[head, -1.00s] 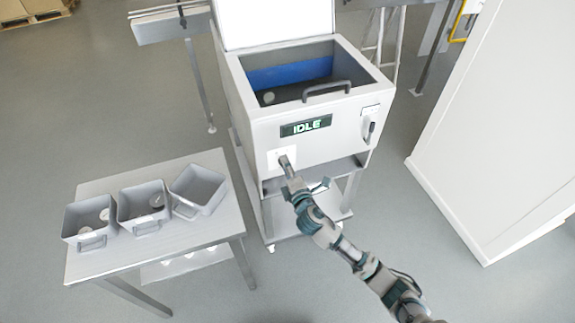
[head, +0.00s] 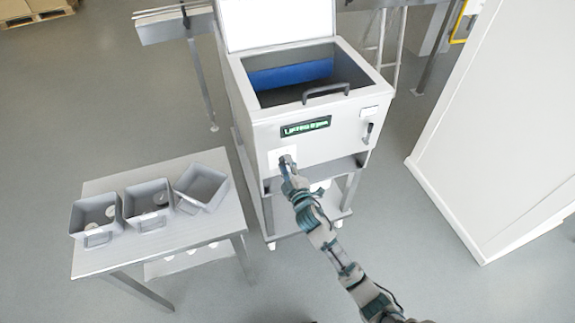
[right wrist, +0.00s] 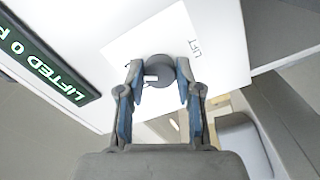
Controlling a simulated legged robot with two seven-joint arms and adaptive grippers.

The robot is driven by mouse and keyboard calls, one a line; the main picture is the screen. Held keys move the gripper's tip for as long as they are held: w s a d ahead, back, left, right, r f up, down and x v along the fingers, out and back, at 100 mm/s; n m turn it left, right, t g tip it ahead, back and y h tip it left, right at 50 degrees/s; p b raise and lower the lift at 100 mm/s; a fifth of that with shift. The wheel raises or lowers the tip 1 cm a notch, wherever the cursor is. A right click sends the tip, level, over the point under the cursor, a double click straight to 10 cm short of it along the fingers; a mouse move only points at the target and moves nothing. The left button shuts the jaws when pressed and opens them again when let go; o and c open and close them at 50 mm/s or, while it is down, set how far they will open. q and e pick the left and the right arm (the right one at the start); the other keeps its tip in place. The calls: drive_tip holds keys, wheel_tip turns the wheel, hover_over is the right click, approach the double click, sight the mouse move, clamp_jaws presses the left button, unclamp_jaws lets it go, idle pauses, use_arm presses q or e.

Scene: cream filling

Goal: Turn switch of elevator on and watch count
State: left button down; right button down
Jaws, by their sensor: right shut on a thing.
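The elevator machine (head: 331,157) is a pale grey box with an open lid. Its front display (head: 305,127) shows green text, blurred in the head view. In the right wrist view the display (right wrist: 42,62) reads "LIFTED 0 P", cut off at the edge. A round dark switch knob (right wrist: 160,72) sits on a white plate (right wrist: 120,45) marked "LIFT". My right gripper (head: 286,162) is at the lower left of the machine's front. In the right wrist view it (right wrist: 160,80) is shut on the knob, one finger on each side. My left gripper is not in view.
A metal table (head: 205,236) at left holds three grey bins (head: 93,219), each with a pale round item visible in some. A lever (head: 368,133) is on the machine's right front. A white panel (head: 505,130) stands at right. Grey floor between is clear.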

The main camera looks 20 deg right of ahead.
drive_tip(key=shift+a+f, duration=0.15)
drive_tip(key=shift+f, duration=0.25)
drive_tip(key=c, duration=0.8)
unclamp_jaws()
drive_tip(key=shift+o, duration=0.2)
drive_tip(key=shift+w+r, duration=0.1)
drive_tip(key=shift+r, duration=0.1)
drive_tip(key=s, duration=1.2)
